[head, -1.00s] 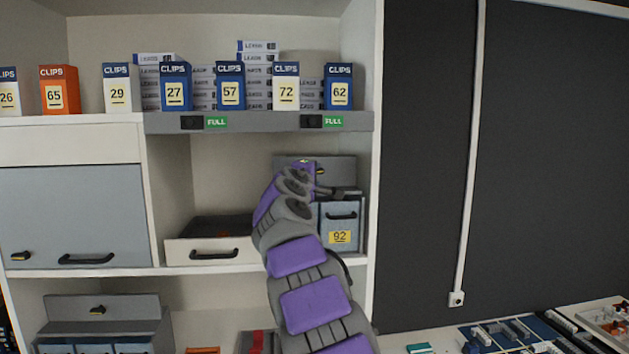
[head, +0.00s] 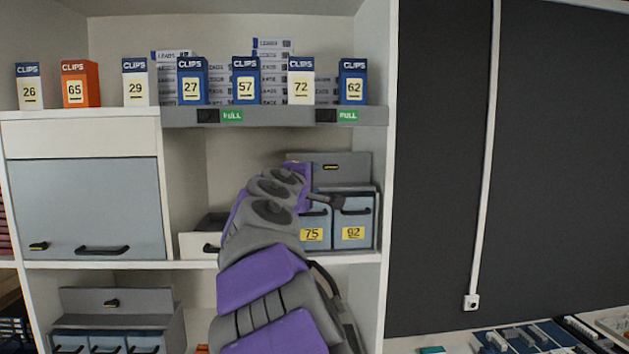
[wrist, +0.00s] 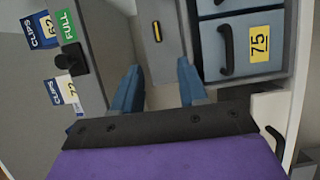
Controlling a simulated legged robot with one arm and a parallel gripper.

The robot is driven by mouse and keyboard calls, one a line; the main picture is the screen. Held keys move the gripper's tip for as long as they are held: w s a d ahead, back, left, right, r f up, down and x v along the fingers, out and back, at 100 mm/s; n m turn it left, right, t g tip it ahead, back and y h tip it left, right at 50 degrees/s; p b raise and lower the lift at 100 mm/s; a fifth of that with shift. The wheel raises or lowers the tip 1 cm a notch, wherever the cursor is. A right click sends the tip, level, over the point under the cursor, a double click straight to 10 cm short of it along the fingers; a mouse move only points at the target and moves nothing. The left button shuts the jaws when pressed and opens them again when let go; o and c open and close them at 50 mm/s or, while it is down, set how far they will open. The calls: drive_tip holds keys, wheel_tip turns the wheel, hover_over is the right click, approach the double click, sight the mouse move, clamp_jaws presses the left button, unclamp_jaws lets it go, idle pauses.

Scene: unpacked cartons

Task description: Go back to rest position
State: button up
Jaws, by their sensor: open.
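My arm is grey and purple and reaches up from the bottom of the head view to the middle shelf. My gripper (wrist: 160,68) shows in the wrist view with two blue fingers apart and nothing between them. The fingers are in front of the shelf, close to a grey panel with a dark handle (wrist: 157,31) and a blue drawer labelled 75 (wrist: 240,40). In the head view my arm hides the fingers. Drawer 75 also shows there (head: 312,236), beside drawer 92 (head: 353,220).
A white drawer (head: 193,245) on the middle shelf is partly behind my arm. Numbered clips boxes, such as the orange box 65 (head: 80,84), line the upper shelf. A shelf upright (head: 388,200) stands right of the drawers. A table with trays (head: 525,338) is at lower right.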

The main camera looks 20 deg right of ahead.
drive_tip(key=shift+s+a, duration=0.35)
drive_tip(key=shift+s, duration=0.05)
drive_tip(key=s+d+f+m+g+y+b, duration=0.1)
drive_tip(key=s+f+m+g+b, duration=0.2)
drive_tip(key=s+f, duration=0.55)
drive_tip(key=s+d+f+m+g+y+b, duration=0.25)
drive_tip(key=s+f, duration=0.35)
drive_tip(key=f, duration=0.6)
drive_tip(key=s+d+f+m+g+y+b, duration=0.1)
drive_tip(key=s+f+m+g+b, duration=0.15)
drive_tip(key=s+f, duration=0.6)
drive_tip(key=s+a+f+g+y+b, duration=0.2)
drive_tip(key=s+a+f, duration=0.3)
drive_tip(key=s+f, duration=0.3)
drive_tip(key=s+a+f+m+g+y+b, duration=0.1)
drive_tip(key=s+a+f+g+y+b, duration=0.1)
drive_tip(key=s+a+f, duration=0.3)
drive_tip(key=s+a+f+m+g+y+b, duration=0.1)
drive_tip(key=s+a+f, duration=0.5)
drive_tip(key=s+f, duration=0.7)
drive_tip(key=f+g+y+b, duration=0.1)
drive_tip(key=g, duration=0.1)
drive_tip(key=shift+f+g+y, duration=0.3)
drive_tip(key=shift+f+y, duration=0.05)
drive_tip(key=shift+a, duration=0.1)
